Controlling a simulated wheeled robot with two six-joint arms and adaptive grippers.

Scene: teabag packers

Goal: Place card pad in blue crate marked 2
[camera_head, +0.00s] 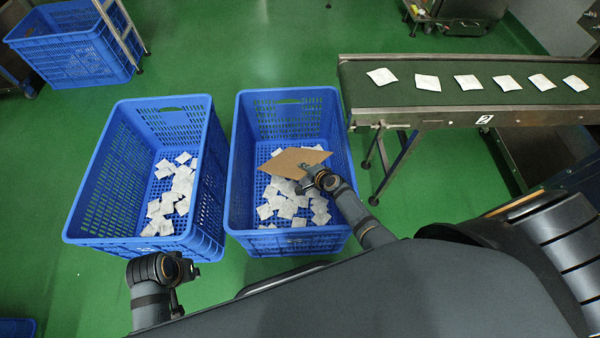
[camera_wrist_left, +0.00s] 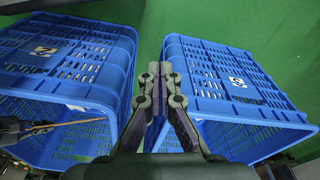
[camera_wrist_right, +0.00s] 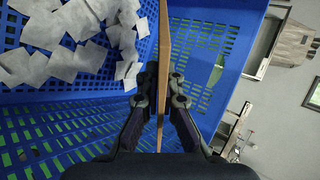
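The brown card pad (camera_head: 290,162) is tilted over the blue crate marked 2 (camera_head: 236,195), the right of the two near crates. My right gripper (camera_head: 312,172) is shut on the pad's near edge and holds it above the teabags. In the right wrist view the pad (camera_wrist_right: 176,50) shows edge-on between the fingers (camera_wrist_right: 163,90). My left gripper (camera_head: 188,272) is outside the crates, at the near end of the left crate. Its fingers (camera_wrist_left: 160,72) look shut and empty.
The left blue crate (camera_head: 95,190) also holds loose teabags (camera_head: 172,195) and stands close beside the marked crate. A conveyor (camera_head: 450,105) with several teabags stands to the right. Another blue crate (camera_head: 70,55) stands at the back left. Green floor is clear behind the crates.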

